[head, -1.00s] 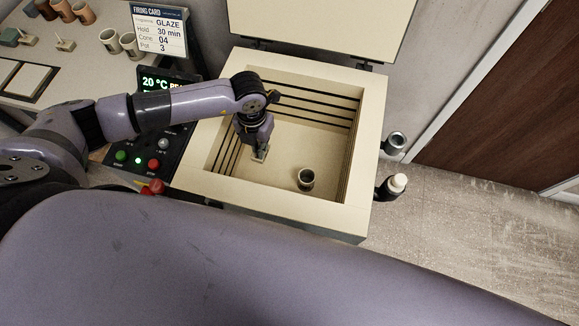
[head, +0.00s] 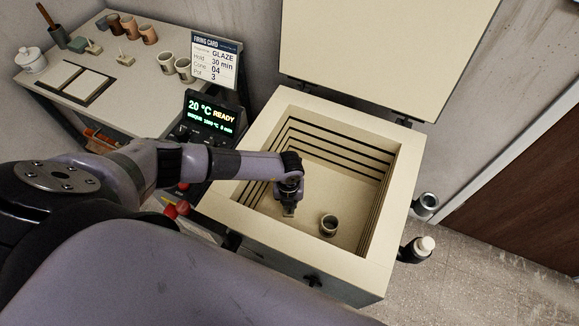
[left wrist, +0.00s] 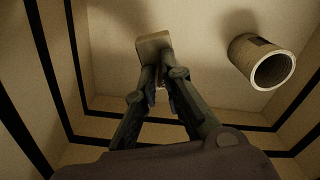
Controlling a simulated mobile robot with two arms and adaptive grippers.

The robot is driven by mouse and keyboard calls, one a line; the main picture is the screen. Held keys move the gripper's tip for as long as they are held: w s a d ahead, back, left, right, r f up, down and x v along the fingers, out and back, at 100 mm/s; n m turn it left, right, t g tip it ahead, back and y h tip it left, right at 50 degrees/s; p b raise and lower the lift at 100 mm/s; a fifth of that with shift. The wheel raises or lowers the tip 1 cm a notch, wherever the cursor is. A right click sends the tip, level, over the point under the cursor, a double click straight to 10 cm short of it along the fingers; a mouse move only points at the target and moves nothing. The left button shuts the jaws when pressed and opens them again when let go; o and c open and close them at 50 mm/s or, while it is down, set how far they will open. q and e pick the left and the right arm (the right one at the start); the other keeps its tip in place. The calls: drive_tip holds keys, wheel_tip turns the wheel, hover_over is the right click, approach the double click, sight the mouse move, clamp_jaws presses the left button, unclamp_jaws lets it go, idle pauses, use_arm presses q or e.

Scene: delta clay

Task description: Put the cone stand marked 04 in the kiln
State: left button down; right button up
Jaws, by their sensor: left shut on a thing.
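The kiln (head: 300,262) stands open, its lid (head: 385,50) raised at the back. My left gripper (head: 288,209) reaches down inside it, near the left part of the floor. It is shut on a small pale block, the cone stand (left wrist: 152,43), which shows between and beyond the fingertips in the left wrist view. No marking on it can be read, and I cannot tell whether it touches the floor. My right gripper is out of view.
The firing card (head: 214,62) reads glaze, 30 min, cone 04, pot 3. The kiln display (head: 212,113) reads 20 °C READY. The table (head: 120,95) at left holds several pots and small cone stands (head: 125,59). Kiln walls close around my gripper; floor at the back is free.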

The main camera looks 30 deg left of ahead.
sight(288, 211)
use_arm(q)
wheel_tip(288, 211, down, 6)
drive_tip(key=shift+f+b, duration=0.1)
drive_tip(key=shift+b, duration=0.55)
drive_tip(key=shift+f, duration=0.15)
drive_tip(key=shift+f, duration=0.15)
drive_tip(key=c, duration=1.7)
unclamp_jaws()
drive_tip(key=shift+r, duration=0.5)
wheel_tip(288, 211, up, 10)
drive_tip(key=shift+r+p, duration=0.1)
drive_tip(key=shift+p, duration=0.85)
drive_tip(key=shift+r, duration=0.6)
